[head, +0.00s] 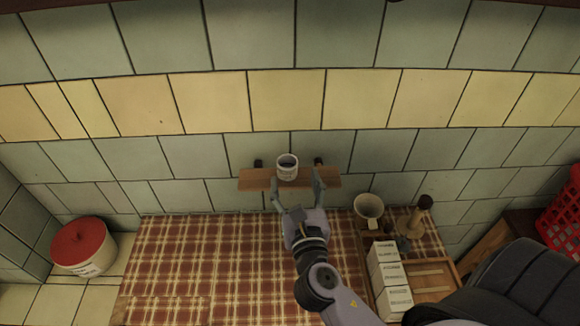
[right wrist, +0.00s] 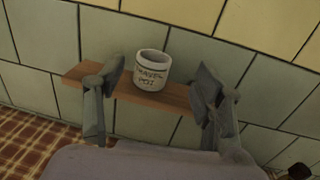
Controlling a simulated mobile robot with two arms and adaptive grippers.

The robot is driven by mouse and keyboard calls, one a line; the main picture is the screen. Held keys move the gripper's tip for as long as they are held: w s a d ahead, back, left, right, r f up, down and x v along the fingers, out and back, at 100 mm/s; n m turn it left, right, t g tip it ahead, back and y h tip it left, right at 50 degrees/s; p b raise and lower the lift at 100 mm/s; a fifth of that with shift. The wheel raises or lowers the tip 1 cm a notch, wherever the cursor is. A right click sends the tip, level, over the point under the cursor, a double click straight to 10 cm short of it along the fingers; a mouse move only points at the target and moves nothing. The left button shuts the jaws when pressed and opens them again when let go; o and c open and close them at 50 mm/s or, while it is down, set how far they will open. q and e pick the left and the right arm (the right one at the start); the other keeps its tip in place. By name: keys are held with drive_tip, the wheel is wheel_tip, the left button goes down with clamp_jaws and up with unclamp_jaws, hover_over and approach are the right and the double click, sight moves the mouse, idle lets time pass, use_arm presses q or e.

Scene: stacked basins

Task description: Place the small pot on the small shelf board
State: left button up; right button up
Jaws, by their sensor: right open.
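The small pot (head: 287,167) is white with dark lettering and stands upright on the small wooden shelf board (head: 256,180) on the tiled wall. In the right wrist view the pot (right wrist: 151,68) rests on the board (right wrist: 173,98) between my fingers. My right gripper (head: 297,189) is open in front of the board, with a finger on each side of the pot. In the right wrist view both fingers of the right gripper (right wrist: 160,92) stand apart from the pot, with gaps on either side. My left gripper is not in view.
A checked cloth (head: 190,255) covers the counter below the board, largely clear on the left. A red-lidded container (head: 82,246) stands at left. A beige cup (head: 368,209), white boxes (head: 390,278) and a wooden tray (head: 430,277) are at right, with a red basket (head: 562,222) beyond.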

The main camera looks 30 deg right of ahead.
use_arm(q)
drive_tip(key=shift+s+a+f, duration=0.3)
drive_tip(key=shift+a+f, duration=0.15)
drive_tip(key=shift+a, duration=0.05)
use_arm(e)
drive_tip(key=v, duration=0.3)
drive_tip(key=shift+s+a, duration=0.15)
drive_tip(key=shift+s, duration=0.15)
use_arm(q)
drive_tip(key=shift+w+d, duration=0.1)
use_arm(e)
drive_tip(key=shift+w, duration=0.15)
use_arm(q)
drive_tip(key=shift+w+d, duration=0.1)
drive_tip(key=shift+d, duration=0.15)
